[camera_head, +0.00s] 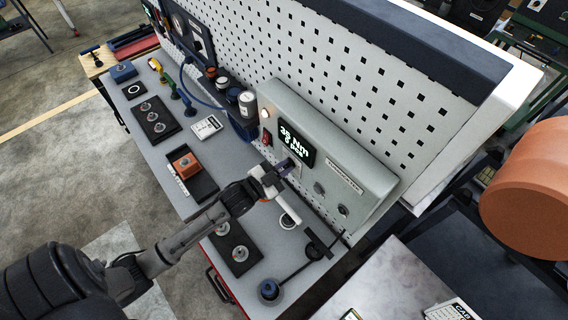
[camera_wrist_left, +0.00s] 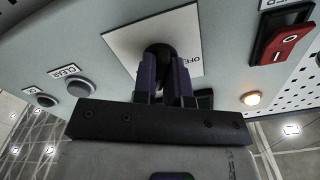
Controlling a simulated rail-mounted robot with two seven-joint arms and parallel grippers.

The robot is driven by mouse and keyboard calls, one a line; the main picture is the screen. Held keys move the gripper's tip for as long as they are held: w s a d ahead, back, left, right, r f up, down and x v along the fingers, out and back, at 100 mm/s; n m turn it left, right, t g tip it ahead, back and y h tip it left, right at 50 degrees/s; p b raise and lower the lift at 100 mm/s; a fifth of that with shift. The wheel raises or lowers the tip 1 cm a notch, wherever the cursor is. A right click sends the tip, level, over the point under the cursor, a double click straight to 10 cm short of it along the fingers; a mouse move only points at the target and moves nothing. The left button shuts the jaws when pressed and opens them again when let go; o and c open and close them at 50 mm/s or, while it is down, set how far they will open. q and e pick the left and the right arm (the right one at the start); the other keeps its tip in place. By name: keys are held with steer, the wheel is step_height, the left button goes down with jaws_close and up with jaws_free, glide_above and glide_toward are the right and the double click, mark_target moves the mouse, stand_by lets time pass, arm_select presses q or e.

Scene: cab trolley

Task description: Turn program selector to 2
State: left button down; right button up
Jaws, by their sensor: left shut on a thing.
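The program selector is a black round knob (camera_wrist_left: 158,52) on a white plate (camera_wrist_left: 118,42) on the grey controller box. Part of the word OFF shows on the plate beside the fingers. My left gripper (camera_wrist_left: 167,78) is shut on the knob, with one dark finger on each side; it also shows at the box front in the head view (camera_head: 284,167). The fingers hide much of the knob and plate, and the pointer's setting cannot be read. The controller box (camera_head: 330,158) has a lit display (camera_head: 295,145) reading 35 Nm above a second, small line. My right gripper is not in view.
A red rocker switch (camera_wrist_left: 283,45), a lit amber lamp (camera_wrist_left: 251,98) and a CLEAR button (camera_wrist_left: 80,90) sit around the selector. A pegboard (camera_head: 340,75) rises behind the box. Bottles (camera_head: 247,104) and trays with sockets (camera_head: 155,120) stand on the trolley top.

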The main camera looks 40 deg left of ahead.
arm_select(q)
steer(key=shift+n, duration=0.7)
steer(key=c, duration=1.2)
jaws_free()
steer(key=shift+o, duration=0.2)
steer(key=shift+s, duration=0.25)
steer(key=s+a+b, duration=0.2)
steer(key=s+b, duration=0.1)
steer(key=s, duration=1)
steer(key=shift+s, duration=0.1)
